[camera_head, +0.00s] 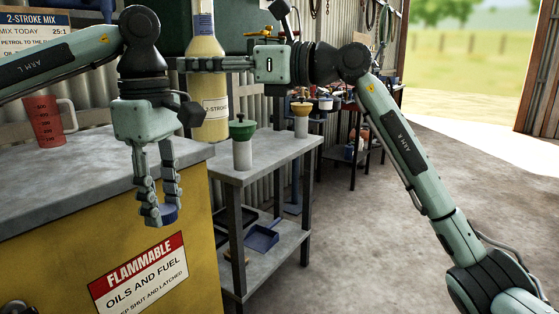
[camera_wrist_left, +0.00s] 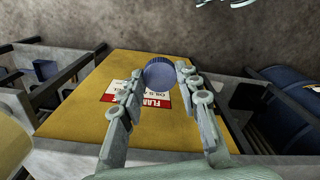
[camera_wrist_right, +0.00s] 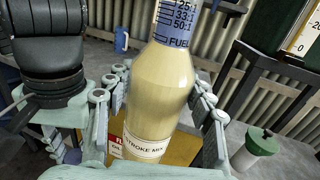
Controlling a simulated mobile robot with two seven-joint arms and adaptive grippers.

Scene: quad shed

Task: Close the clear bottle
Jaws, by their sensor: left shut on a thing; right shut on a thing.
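The clear bottle (camera_head: 209,82) is filled with pale yellow liquid and has a "2-stroke mix" label. It stands upright in the head view, and its top is cut off by the upper edge. My right gripper (camera_head: 190,64) is shut around its body; the bottle also fills the middle of the right wrist view (camera_wrist_right: 160,85). My left gripper (camera_head: 161,208) points down and is shut on a round blue cap (camera_head: 169,216), beside the yellow cabinet's front and well below the bottle. The cap also shows between the fingertips in the left wrist view (camera_wrist_left: 159,75).
The yellow flammables cabinet (camera_head: 140,262) has a grey top with a red measuring jug (camera_head: 45,122). Open concrete floor lies to the right.

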